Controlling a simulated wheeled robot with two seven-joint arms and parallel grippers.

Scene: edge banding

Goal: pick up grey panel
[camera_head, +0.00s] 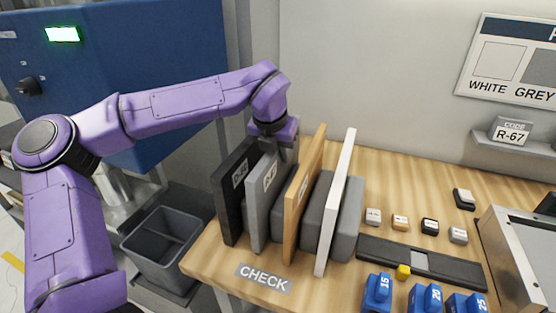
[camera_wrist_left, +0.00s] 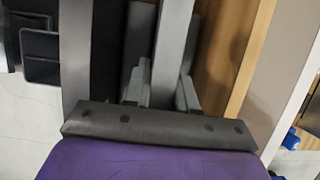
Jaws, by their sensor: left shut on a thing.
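The grey panel (camera_head: 259,205) stands upright on the wooden table, between a black panel (camera_head: 231,200) and a wood-coloured panel (camera_head: 303,195). My left gripper (camera_head: 283,150) comes down from above onto its top far part and is shut on it. In the left wrist view the grey panel (camera_wrist_left: 173,45) runs between the two fingers (camera_wrist_left: 160,90). My right gripper is not in view.
A white panel (camera_head: 336,210) stands to the right, with grey divider blocks (camera_head: 314,212) between panels. A grey bin (camera_head: 163,245) is below the table's left edge. Small sample blocks, a black strip (camera_head: 450,269) and blue numbered pieces (camera_head: 377,290) lie to the right.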

